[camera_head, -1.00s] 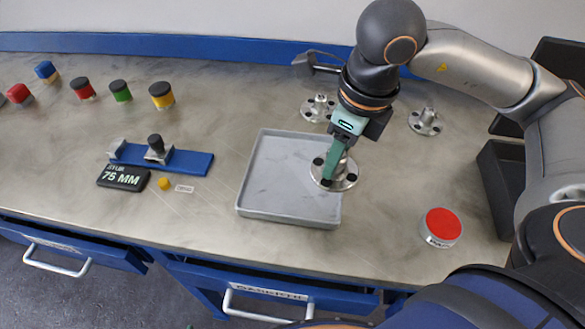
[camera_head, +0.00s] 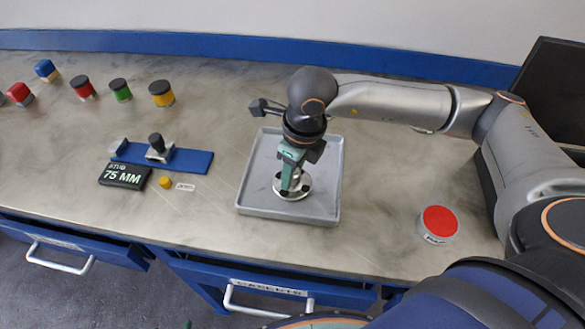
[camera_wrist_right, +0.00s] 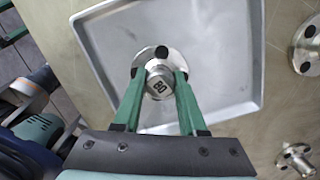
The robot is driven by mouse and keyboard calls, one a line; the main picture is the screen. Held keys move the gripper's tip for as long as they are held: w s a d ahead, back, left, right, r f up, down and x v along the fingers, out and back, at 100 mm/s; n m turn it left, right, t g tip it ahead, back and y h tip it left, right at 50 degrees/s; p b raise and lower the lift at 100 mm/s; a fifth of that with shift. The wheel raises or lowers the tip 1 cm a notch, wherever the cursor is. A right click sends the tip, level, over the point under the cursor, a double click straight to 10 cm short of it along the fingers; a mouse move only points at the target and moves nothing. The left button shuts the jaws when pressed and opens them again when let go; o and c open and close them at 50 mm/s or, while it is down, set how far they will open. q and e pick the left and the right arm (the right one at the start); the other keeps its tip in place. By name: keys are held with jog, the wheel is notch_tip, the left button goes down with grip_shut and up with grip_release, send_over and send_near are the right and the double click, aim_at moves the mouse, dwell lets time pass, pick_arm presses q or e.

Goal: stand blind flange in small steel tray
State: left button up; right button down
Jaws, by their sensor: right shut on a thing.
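The steel flange (camera_head: 299,190), a disc with dark bolt holes, is gripped by my right gripper (camera_head: 287,186). In the right wrist view its round hub (camera_wrist_right: 159,84), marked 80, sits between the green fingers (camera_wrist_right: 155,88). The small steel tray (camera_head: 329,170), grey and shallow, lies directly under it, and its rim shows in the wrist view (camera_wrist_right: 258,60). The flange is over the tray's inside, disc side down. I cannot tell if it touches the tray floor. My left gripper is not in view.
A red button (camera_head: 439,222) stands right of the tray. The bench between fixture and tray is clear.

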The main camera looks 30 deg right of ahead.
aim_at(301, 187)
jog(key=shift+r, duration=0.1)
jog(key=c, duration=0.9)
grip_release()
jog(key=shift+f+b, duration=0.3)
jog(key=o, duration=0.4)
jog(key=shift+r, duration=0.1)
jog(key=shift+o, duration=0.2)
notch_tip(301, 187, up, 12)
jog(key=s, duration=0.1)
jog(key=shift+s+d, duration=0.3)
jog(key=shift+d, duration=0.15)
jog(key=shift+s, duration=0.1)
